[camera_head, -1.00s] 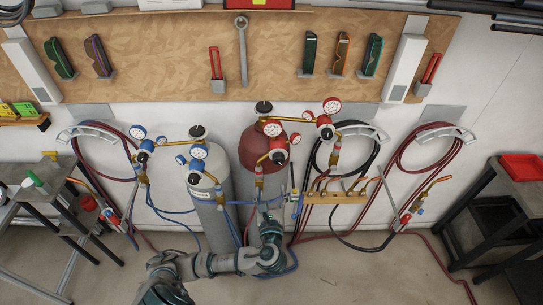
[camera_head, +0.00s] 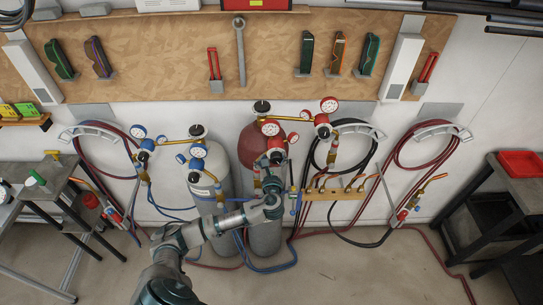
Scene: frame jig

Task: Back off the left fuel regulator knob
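The left fuel regulator (camera_head: 276,143) is red with white-faced gauges (camera_head: 270,128) and sits in front of the red-topped cylinder (camera_head: 250,150). My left arm comes up from the bottom, and my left gripper (camera_head: 273,162) is at the lower front of this regulator, overlapping it in the picture. The gripper hides the regulator's knob. The fingers are too small and dark to tell open from shut, or whether they touch the knob. My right gripper is not in view.
A second red regulator (camera_head: 323,120) is to the right, above a brass manifold (camera_head: 335,194). Blue regulators (camera_head: 198,151) are at the grey cylinder (camera_head: 213,215) on the left. Hoses hang close around the cylinders.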

